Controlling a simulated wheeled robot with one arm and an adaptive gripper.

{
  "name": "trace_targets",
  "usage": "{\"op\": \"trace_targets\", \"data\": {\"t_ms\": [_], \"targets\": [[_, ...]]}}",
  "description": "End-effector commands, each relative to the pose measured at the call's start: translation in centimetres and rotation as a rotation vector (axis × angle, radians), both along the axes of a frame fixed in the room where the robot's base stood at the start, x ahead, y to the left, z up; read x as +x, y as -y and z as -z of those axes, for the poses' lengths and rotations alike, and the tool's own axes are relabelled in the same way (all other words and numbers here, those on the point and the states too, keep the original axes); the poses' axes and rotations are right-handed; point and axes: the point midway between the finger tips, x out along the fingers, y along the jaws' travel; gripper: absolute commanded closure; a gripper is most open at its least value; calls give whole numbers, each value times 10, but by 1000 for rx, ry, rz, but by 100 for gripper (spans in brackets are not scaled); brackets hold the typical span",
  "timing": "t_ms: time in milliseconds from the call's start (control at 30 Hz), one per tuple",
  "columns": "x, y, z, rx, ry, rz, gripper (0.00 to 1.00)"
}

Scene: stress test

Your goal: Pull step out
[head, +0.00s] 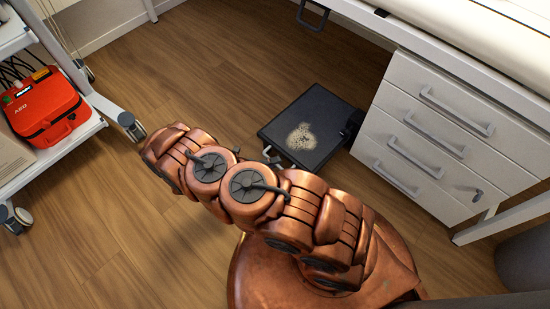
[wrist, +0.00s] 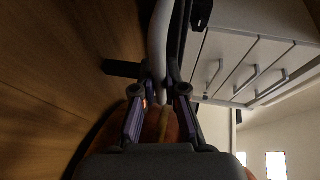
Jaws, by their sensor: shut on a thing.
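The step (head: 312,112) is a low stool with a black square top and a pale speckled patch. It stands on the wooden floor beside the white drawer unit, and part of its pale metal frame shows at its near left edge. In the wrist view, my gripper (wrist: 160,106) has its two fingers on either side of a pale tube of the step's frame (wrist: 161,45) and is shut on it. In the head view my arm hides most of the gripper and the step's near side.
The white drawer unit (head: 440,138) stands close to the step's right, under a padded couch. A white wheeled cart (head: 75,138) with a red AED case (head: 43,105) is at the left. The wooden floor (head: 190,75) between cart and step is clear.

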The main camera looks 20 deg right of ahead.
Motion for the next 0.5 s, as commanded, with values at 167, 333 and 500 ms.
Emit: {"op": "trace_targets", "data": {"t_ms": [167, 333, 500], "targets": [[-1, -2, 0, 3, 1, 6, 100], [-1, -2, 0, 3, 1, 6, 100], [-1, -2, 0, 3, 1, 6, 84]]}}
